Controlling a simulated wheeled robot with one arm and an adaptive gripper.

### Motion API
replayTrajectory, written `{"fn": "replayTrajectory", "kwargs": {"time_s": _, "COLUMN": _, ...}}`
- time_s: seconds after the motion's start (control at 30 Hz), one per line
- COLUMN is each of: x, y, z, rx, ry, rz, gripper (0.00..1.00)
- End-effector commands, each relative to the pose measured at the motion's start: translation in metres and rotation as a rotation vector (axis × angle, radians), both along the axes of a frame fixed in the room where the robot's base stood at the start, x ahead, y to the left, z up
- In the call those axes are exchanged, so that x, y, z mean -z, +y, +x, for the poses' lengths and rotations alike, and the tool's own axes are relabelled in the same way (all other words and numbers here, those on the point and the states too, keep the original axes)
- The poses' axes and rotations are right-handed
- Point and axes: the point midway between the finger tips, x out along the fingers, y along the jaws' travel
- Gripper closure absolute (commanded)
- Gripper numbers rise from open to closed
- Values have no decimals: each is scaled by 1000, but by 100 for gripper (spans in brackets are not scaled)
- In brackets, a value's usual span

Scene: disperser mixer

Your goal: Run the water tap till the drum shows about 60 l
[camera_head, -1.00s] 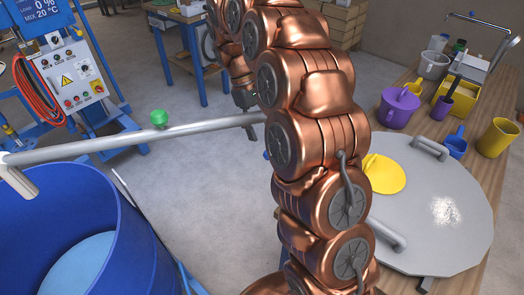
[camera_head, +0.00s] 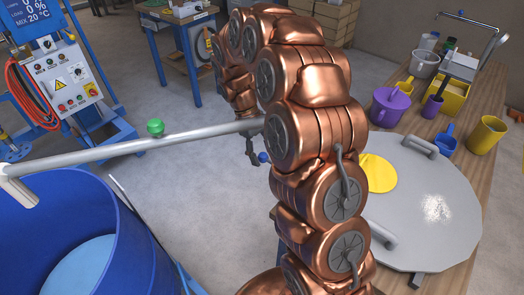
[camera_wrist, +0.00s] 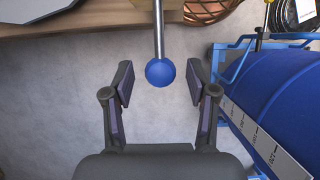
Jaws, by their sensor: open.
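The blue drum (camera_head: 135,245) stands at the lower left with pale blue liquid (camera_head: 80,268) inside. A grey pipe (camera_head: 90,154) with a green knob (camera_head: 156,127) runs to a white spout (camera_head: 18,186) over the drum. A blue ball (camera_head: 263,157) shows beside the arm; in the wrist view the blue ball (camera_wrist: 160,73) ends a metal rod (camera_wrist: 158,30). My gripper (camera_wrist: 160,84) is open, its fingers either side of the ball and apart from it. The drum (camera_wrist: 268,90) also shows in the wrist view, with a white scale strip (camera_wrist: 262,140) whose level I cannot read.
A blue control stand (camera_head: 62,80) is at the upper left. A wooden table (camera_head: 492,150) at the right holds a round grey lid (camera_head: 425,240), a yellow disc (camera_head: 378,174) and several cups and jugs. Grey floor is open between drum and arm.

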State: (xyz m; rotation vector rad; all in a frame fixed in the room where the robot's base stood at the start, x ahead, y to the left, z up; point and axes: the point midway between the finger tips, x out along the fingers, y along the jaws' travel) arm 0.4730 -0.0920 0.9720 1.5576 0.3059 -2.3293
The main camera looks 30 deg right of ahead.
Motion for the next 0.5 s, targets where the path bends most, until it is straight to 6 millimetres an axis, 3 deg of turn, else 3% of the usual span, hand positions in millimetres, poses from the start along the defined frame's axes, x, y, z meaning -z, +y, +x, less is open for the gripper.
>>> {"fn": "replayTrajectory", "kwargs": {"time_s": 0.13, "x": 0, "y": 0, "z": 0, "rx": 0, "ry": 0, "rz": 0, "gripper": 43}}
{"fn": "replayTrajectory", "kwargs": {"time_s": 0.5, "x": 0, "y": 0, "z": 0, "rx": -1, "ry": 0, "rz": 0, "gripper": 82}}
